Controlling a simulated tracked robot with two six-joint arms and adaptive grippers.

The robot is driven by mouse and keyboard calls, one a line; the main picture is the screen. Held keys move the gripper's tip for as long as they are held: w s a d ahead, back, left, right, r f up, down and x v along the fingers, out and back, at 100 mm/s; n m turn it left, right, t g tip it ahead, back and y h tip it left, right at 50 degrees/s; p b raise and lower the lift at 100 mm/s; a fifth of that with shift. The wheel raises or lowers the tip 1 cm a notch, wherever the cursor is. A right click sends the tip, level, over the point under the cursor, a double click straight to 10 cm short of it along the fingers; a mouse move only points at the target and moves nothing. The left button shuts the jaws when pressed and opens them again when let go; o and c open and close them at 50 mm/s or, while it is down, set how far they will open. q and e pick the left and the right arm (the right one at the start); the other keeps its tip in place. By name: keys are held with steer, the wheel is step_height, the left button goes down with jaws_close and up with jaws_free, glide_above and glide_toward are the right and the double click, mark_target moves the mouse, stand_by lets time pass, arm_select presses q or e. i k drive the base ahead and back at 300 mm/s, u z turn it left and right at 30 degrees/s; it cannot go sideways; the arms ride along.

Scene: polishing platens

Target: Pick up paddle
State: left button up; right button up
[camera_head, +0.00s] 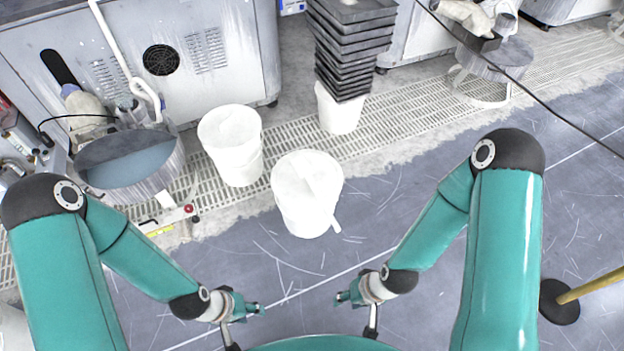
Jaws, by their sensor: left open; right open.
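No paddle can be made out for certain. A white bucket (300,207) stands on the floor ahead in the middle, with a pale shape inside and a small white piece (335,226) at its lower right side; I cannot tell whether either is part of a paddle. My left gripper (258,308) is open and empty, low in the view left of centre. My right gripper (341,297) is open and empty, low in the view right of centre. Both are apart from the bucket, nearer to me.
A second white bucket (235,150) stands behind to the left. Stacked black trays (350,50) sit on another white bucket (338,112). A round platen (130,165) is at left, another (495,60) at back right. A black-based yellow post (590,288) stands at right.

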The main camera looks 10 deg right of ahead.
mark_target(303, 169)
steer(key=u, duration=0.05)
steer(key=i, duration=0.85)
steer(key=z, duration=0.2)
steer(key=k, duration=0.9)
steer(key=u, duration=0.15)
steer(key=i, duration=0.9)
steer(key=z, duration=0.05)
